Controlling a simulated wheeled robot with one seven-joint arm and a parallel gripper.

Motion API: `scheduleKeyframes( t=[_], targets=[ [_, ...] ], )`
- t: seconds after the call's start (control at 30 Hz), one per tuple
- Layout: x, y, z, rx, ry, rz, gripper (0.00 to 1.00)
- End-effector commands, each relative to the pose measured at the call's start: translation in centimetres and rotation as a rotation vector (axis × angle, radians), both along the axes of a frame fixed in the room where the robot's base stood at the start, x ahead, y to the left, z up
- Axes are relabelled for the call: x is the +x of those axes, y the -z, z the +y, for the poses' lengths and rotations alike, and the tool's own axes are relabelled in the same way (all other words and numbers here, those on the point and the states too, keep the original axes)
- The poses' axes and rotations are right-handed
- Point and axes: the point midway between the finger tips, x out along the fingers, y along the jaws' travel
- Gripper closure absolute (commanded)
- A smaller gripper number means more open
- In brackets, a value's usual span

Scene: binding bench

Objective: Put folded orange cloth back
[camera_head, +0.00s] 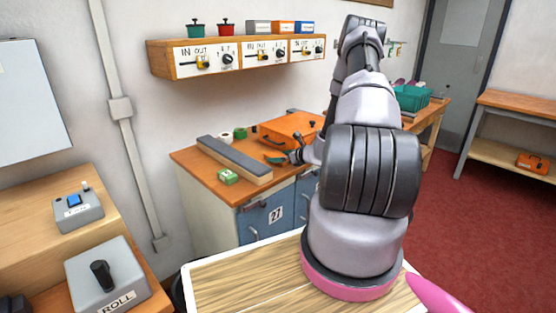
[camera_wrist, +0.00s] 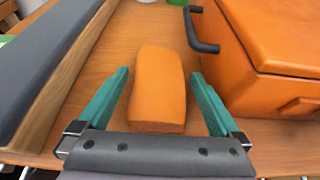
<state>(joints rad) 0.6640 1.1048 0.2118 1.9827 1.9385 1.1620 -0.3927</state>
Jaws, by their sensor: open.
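The folded orange cloth (camera_wrist: 158,95) lies on the wooden bench top in the wrist view, a plump block with its near end facing me. My gripper (camera_wrist: 160,76) is open, with one teal finger on each side of the cloth and a visible gap at each side. I cannot tell how far the fingers are above the bench top. In the head view my gripper (camera_head: 275,159) is small above the bench top (camera_head: 204,169), and I cannot make out the cloth there.
An orange box (camera_wrist: 275,45) with a dark handle stands close right of the cloth. A long grey-topped wooden bar (camera_wrist: 45,65) lies to its left. Tape rolls (camera_head: 240,133) stand behind. A green item (camera_head: 228,177) sits before the bar. A shelf (camera_head: 190,70) hangs above.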

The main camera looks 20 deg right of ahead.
Motion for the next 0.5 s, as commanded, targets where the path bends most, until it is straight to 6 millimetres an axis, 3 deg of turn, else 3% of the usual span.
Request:
scheduleKeyframes(
  t=[0.13, 0.37, 0.5],
  targets=[
    [1.26, 0.43, 0.42, -0.001, -0.001, -0.002, 0.00],
    [1.35, 0.49, 0.47, -0.001, -0.001, -0.002, 0.00],
    [1.34, 0.48, 0.46, -0.001, -0.001, -0.002, 0.50]
  ],
)
